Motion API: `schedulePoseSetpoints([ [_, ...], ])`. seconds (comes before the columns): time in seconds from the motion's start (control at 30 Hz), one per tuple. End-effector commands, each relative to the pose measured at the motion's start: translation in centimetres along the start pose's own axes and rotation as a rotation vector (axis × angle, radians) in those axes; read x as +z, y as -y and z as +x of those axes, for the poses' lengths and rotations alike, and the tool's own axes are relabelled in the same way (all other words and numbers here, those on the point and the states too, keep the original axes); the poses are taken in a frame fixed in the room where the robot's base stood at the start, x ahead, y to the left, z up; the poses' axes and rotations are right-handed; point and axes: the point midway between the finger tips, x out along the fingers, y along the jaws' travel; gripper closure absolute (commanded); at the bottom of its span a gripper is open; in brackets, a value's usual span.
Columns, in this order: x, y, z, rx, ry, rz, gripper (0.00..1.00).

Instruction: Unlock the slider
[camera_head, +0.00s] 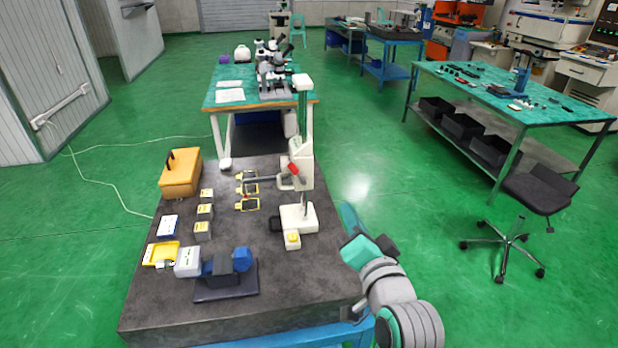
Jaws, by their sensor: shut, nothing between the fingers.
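The slider (301,163) is the white block on the upright column (304,125) of a measuring stand. A red lever (293,169) sits on its left face, and a grey arm reaches left from it. The stand's white base (297,217) rests on the dark stone table. My gripper (352,222) is at the right edge of this table, to the right of and nearer than the stand. It is shut and empty, apart from the slider and lever. Its fingertips are hard to make out against the green floor. The lock's state is too small to tell.
On the stone table (290,282) are an orange box (180,173), several small blocks, yellow-framed gauges (249,189), and a blue-and-grey vise (227,270). A table with microscopes (273,68) stands behind. A chair (540,190) stands at the right. The floor between is free.

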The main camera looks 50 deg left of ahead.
Motion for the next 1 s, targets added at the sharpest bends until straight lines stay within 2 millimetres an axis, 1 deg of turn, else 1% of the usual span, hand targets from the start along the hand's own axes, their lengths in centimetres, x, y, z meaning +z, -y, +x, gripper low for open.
schedulePoseSetpoints([
  [0.03,0.5,-2.1,-0.4,0.025,-0.029,0.023,1.0],
  [0.17,1.2,-6.6,-1.8,0.082,-0.121,0.05,1.0],
  [0.2,1.5,-8.0,-2.3,0.103,-0.148,0.054,1.0],
  [0.27,2.0,-10.0,-3.3,0.137,-0.189,0.06,1.0],
  [0.4,3.6,-14.6,-5.9,0.225,-0.275,0.06,1.0],
  [0.47,4.4,-16.4,-7.2,0.267,-0.308,0.054,1.0],
  [0.6,6.6,-20.2,-10.8,0.371,-0.379,0.03,1.0],
  [0.67,7.6,-21.6,-12.5,0.418,-0.404,0.015,1.0],
  [0.8,10.3,-24.3,-16.6,0.53,-0.452,-0.03,1.0],
  [0.87,11.5,-25.2,-18.4,0.579,-0.467,-0.055,1.0],
  [0.9,12.3,-25.7,-19.6,0.612,-0.475,-0.073,1.0],
  [1.0,14.5,-26.6,-22.7,0.692,-0.487,-0.121,1.0],
])
